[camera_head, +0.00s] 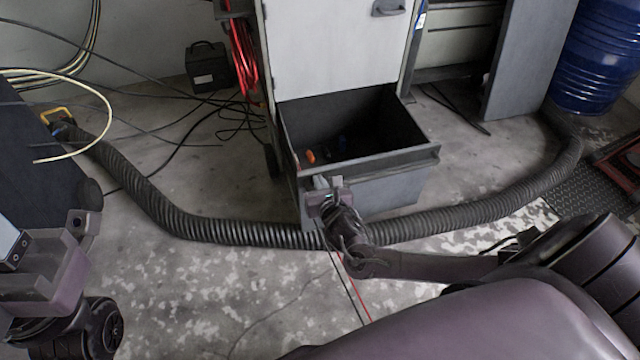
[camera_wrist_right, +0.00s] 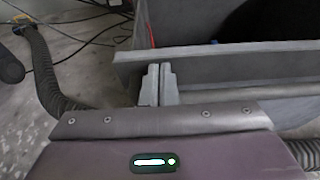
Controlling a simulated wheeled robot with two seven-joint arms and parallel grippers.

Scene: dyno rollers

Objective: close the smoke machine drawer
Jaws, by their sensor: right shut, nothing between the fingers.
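The smoke machine drawer (camera_head: 385,188) is pulled open from the pale grey cabinet (camera_head: 335,45). Its dark inside shows, with a small orange item (camera_head: 310,156) in it. The drawer front's upper lip (camera_wrist_right: 225,60) crosses the right wrist view. My right gripper (camera_head: 325,184) is shut and empty at the left end of the drawer front. In the wrist view its fingertips (camera_wrist_right: 158,72) overlap the lip; I cannot tell whether they touch it. Part of my left arm (camera_head: 50,275) shows at the left edge, but its finger opening is not clear.
A thick ribbed hose (camera_head: 240,235) curves across the floor in front of the drawer. Black cables (camera_head: 165,150) lie at the left near a small black box (camera_head: 208,67). A blue drum (camera_head: 598,60) stands at the back right.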

